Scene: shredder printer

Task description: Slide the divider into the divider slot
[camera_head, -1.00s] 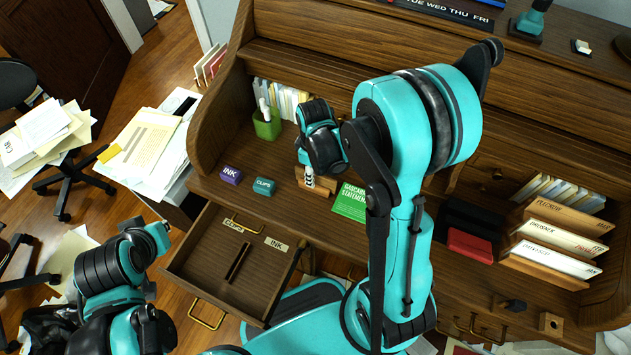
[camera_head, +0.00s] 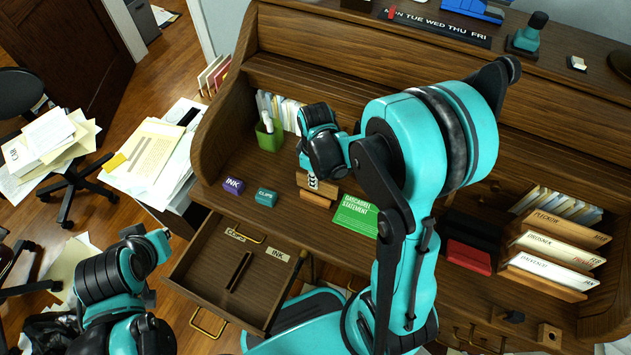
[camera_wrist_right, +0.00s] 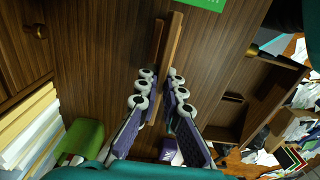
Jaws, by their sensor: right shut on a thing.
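The divider (camera_head: 329,187) is a thin brown wooden board. My right gripper (camera_head: 313,183) is shut on it above the desk top, and in the right wrist view the divider (camera_wrist_right: 173,48) shows edge-on between the fingers (camera_wrist_right: 161,92). A similar wooden piece (camera_head: 314,199) lies just below it on the desk. The divider slot (camera_head: 238,271) is a dark narrow strip in the open drawer (camera_head: 200,262), between the CLIPS and INK labels. The divider is up and right of this slot. My left gripper (camera_head: 157,243) is at the lower left, away from the drawer; its fingers are unclear.
A green pen cup (camera_head: 268,138) stands behind. A green booklet (camera_head: 355,215) lies right of the divider. Space above the drawer is clear.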

